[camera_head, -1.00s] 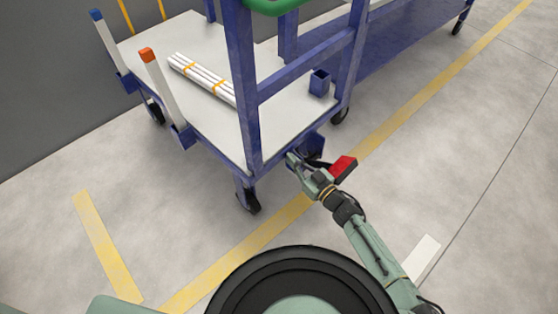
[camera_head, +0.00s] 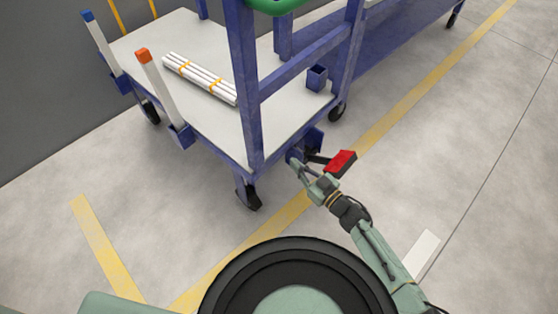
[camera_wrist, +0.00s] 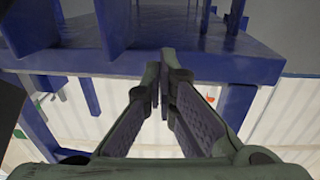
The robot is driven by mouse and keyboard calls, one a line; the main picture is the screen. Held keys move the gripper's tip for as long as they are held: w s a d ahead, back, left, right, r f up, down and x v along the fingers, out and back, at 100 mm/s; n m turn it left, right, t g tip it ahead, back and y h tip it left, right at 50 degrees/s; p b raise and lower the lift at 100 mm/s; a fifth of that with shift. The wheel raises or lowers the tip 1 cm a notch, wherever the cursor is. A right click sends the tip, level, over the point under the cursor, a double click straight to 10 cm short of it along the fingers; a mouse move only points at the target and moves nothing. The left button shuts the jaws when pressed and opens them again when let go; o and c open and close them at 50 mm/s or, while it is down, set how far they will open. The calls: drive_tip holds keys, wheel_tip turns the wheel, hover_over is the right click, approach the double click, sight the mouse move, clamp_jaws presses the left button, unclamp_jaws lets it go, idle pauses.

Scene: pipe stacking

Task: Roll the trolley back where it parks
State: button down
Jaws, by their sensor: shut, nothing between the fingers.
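The trolley (camera_head: 190,112) has a pale deck and blue frame on black castors, with a green handle (camera_head: 272,5) at the top edge. A red pedal (camera_head: 341,163) on a dark arm sticks out from its near right corner. My gripper (camera_head: 293,162) is shut and empty, beside the blue bracket at that corner, left of the pedal; contact is unclear. In the wrist view the fingertips (camera_wrist: 165,54) are close together before the blue frame (camera_wrist: 210,66). Yellow floor lines (camera_head: 105,250) lie left of and below the trolley.
A bundle of white pipes (camera_head: 200,78) lies on the deck. Orange-tipped (camera_head: 158,88) and blue-tipped (camera_head: 101,45) posts stand along its left side. A grey wall (camera_head: 40,90) is behind. A long blue structure (camera_head: 390,48) stands beyond. Floor at the right is clear.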

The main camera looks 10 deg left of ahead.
drive_tip(key=shift+v, duration=2.7)
drive_tip(key=shift+w+d, duration=0.1)
drive_tip(key=shift+w, duration=0.05)
